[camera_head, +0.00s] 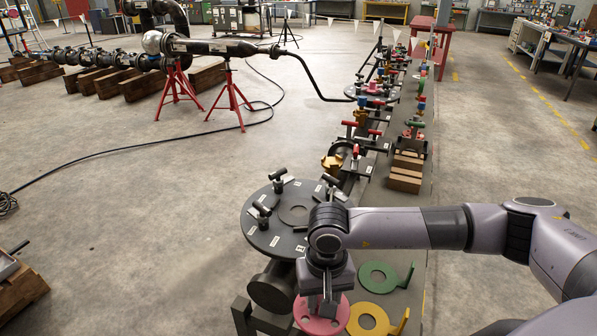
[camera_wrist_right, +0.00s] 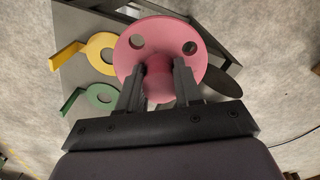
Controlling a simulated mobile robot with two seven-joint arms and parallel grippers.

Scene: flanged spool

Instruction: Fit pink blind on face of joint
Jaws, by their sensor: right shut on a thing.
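The pink blind (camera_head: 335,318) is a round disc at the bottom of the head view, under my right wrist. In the right wrist view the pink blind (camera_wrist_right: 190,47) shows two holes and a thick hub. My right gripper (camera_wrist_right: 158,82) is shut on that hub, one finger on each side. In the head view its fingers are mostly hidden by the wrist. The likely joint face is a dark round flange (camera_head: 262,226) with a central opening and several T-handled clamps. It lies to the upper left of the blind, partly hidden by my arm. My left gripper is not in view.
A green ring (camera_head: 392,281) and a yellow ring (camera_head: 382,325), each with a tab, lie right of the blind. Clamps and valves line the bench behind the flange. Brown blocks (camera_head: 405,172) sit farther back. Floor left of the flange is mostly clear.

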